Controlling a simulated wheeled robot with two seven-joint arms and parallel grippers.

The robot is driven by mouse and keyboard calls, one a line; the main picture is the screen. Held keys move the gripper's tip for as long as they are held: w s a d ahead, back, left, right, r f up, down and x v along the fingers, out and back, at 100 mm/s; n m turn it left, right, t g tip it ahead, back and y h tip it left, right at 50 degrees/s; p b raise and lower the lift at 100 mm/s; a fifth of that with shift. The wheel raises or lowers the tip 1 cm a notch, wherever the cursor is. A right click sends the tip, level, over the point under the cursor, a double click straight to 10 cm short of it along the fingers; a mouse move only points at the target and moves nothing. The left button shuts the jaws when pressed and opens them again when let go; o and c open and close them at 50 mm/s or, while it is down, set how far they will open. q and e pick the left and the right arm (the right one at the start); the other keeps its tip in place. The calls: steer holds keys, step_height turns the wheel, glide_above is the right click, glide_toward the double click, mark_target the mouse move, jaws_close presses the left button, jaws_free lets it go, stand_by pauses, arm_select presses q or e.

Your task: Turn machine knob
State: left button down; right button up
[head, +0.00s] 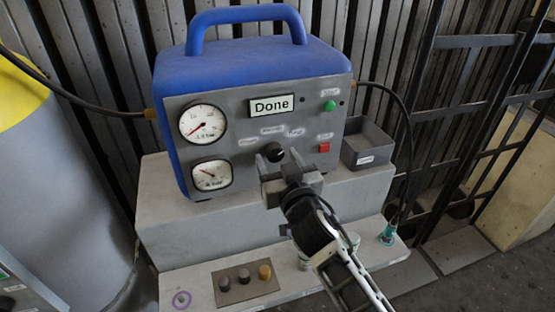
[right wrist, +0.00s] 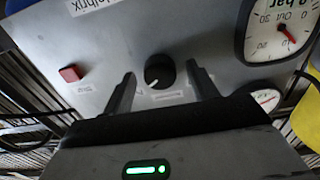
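The machine (head: 253,75) has a blue housing and a grey front panel, with a display (head: 271,104) reading "Done". Its black round knob (head: 273,152) sits low on the panel, partly close behind my right gripper (head: 279,166). In the right wrist view the knob (right wrist: 158,72) shows a pale pointer line and lies between the two fingertips (right wrist: 160,82). The fingers are open, one on each side of the knob, with a visible gap on both sides. Whether the tips reach the panel I cannot tell. My left gripper is not in view.
Two gauges (head: 203,124) are left of the knob. A green button (head: 330,106) and a red button (head: 324,148) are on its right. A grey open box (head: 367,145) stands beside the machine. A plate with several small knobs (head: 245,281) lies on the front ledge.

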steer(key=c, duration=1)
